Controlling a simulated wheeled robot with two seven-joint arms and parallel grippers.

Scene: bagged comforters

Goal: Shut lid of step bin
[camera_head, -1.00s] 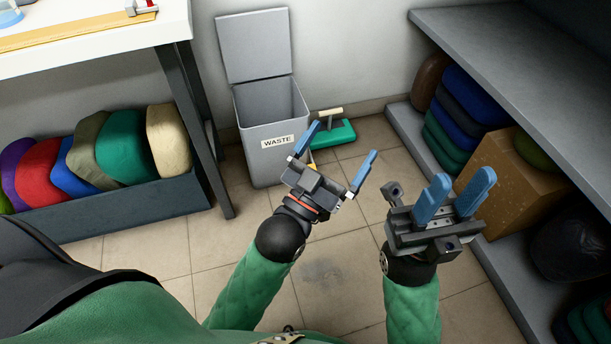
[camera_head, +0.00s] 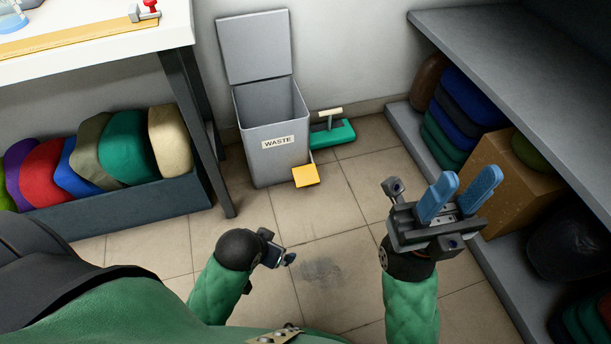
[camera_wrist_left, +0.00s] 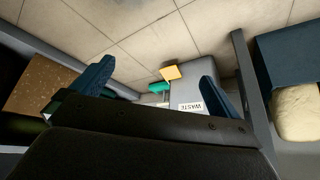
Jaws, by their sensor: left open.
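The grey step bin (camera_head: 272,140), labelled WASTE, stands on the floor against the back wall. Its lid (camera_head: 254,47) is raised upright behind the opening. A yellow pedal (camera_head: 306,176) sticks out low at its front right; it also shows in the left wrist view (camera_wrist_left: 171,73). My left gripper (camera_wrist_left: 150,88) is open and empty, with its two blue fingers wide apart.
A green dustpan (camera_head: 333,135) lies right of the bin. A table (camera_head: 100,62) with a dark leg stands at left, above a box (camera_head: 120,205) of rolled comforters. Shelves (camera_head: 510,70) with bags and a cardboard box (camera_head: 512,180) line the right. The floor between is clear.

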